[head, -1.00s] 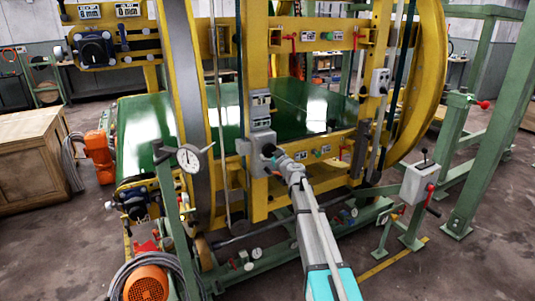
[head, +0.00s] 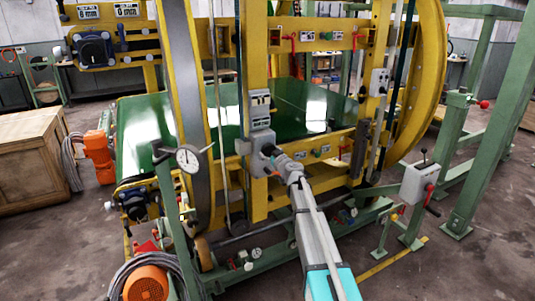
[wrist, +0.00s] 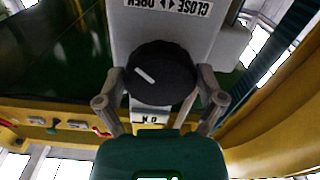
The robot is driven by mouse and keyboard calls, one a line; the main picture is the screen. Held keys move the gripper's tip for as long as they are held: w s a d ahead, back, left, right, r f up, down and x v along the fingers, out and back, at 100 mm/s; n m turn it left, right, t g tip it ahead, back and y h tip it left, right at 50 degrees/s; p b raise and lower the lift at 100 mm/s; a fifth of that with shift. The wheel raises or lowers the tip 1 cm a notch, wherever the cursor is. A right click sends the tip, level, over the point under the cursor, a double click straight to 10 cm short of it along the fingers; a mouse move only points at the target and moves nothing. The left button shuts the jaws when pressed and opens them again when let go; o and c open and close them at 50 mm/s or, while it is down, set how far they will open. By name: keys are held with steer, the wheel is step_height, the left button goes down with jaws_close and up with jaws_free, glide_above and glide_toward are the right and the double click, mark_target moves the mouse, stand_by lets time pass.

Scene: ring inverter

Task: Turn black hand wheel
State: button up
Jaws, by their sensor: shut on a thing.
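The black hand wheel (wrist: 162,75) is a round dark knob with a white line on its face, pointing to the upper left in the wrist view. It sits on a grey box (head: 261,143) on the yellow frame. A CLOSE/OPEN label (wrist: 168,5) shows upside down beside it. My gripper (wrist: 160,88) has one finger on each side of the wheel and is shut on it. In the head view my gripper (head: 272,154) reaches the box from the lower right, and the wheel shows only as a small dark spot (head: 268,149).
The yellow ring frame (head: 258,60) stands around the box. An orange motor (head: 146,283) is at lower left. Open floor (head: 470,265) lies at lower right.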

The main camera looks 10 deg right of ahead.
steer(key=shift+a, duration=0.15)
steer(key=m, duration=1)
steer(key=shift+s+a+m, duration=0.1)
steer(key=shift+a+m, duration=0.05)
steer(key=shift+m, duration=0.25)
steer(key=m, duration=0.6)
steer(key=shift+r, duration=0.1)
steer(key=m, duration=0.5)
steer(key=shift+r+m, duration=0.1)
steer(key=shift+m, duration=0.3)
steer(key=m, duration=0.5)
steer(key=shift+p, duration=0.3)
steer(key=m, duration=0.6)
steer(key=shift+r+m, duration=0.1)
steer(key=shift+m, duration=0.3)
steer(key=m, duration=1.1)
steer(key=shift+d, duration=0.25)
